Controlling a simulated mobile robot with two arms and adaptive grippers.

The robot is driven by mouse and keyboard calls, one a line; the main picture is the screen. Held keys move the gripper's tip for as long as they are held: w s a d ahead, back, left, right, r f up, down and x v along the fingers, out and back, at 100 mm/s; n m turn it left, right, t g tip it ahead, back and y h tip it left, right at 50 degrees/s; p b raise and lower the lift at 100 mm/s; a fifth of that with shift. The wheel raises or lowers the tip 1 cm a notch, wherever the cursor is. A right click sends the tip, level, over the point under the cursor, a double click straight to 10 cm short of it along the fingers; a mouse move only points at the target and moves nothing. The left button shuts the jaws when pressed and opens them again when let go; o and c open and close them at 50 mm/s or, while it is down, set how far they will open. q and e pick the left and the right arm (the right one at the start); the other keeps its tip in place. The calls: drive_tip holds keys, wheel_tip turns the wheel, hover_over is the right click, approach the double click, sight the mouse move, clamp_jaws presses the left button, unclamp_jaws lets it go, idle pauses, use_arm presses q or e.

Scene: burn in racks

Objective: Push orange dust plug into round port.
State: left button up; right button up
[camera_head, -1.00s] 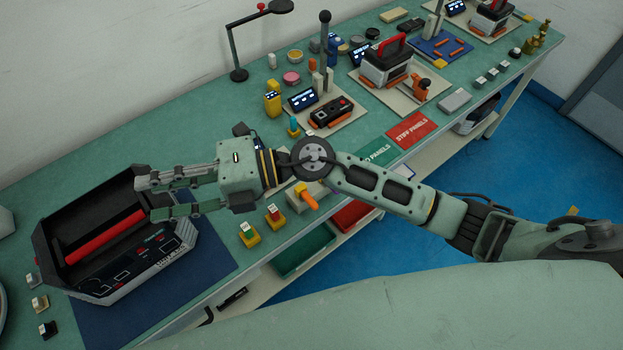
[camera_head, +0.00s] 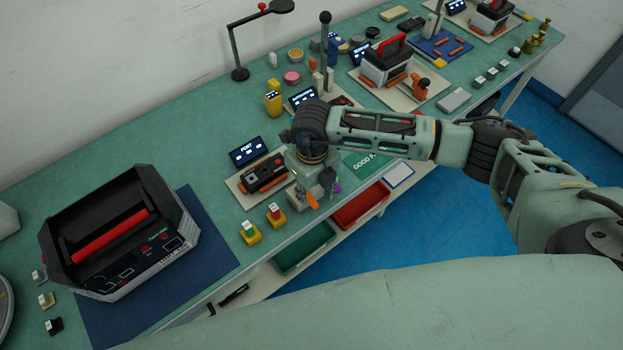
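My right gripper (camera_head: 312,200) points down at the front edge of the bench. An orange piece (camera_head: 313,201), seemingly the orange dust plug, shows at its fingertips. The fingers are small and partly hidden, so I cannot tell whether they are closed on it. A black console (camera_head: 118,278) with a red bar stands at the left on a dark blue mat. Its sloping front panel has red-marked spots and white outlines; which of them is the round port is too small to tell. My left gripper is not in view.
Yellow holders with a green-topped piece (camera_head: 249,232) and a red-topped piece (camera_head: 275,215) stand left of the gripper. A black and orange device (camera_head: 264,174) sits behind them by a small display (camera_head: 248,151). Small blocks (camera_head: 45,300) line the left edge.

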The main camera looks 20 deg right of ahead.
sight(312, 200)
drive_tip(key=shift+f+p, duration=0.35)
drive_tip(key=shift+f, duration=1.45)
drive_tip(key=shift+c, duration=0.6)
clamp_jaws()
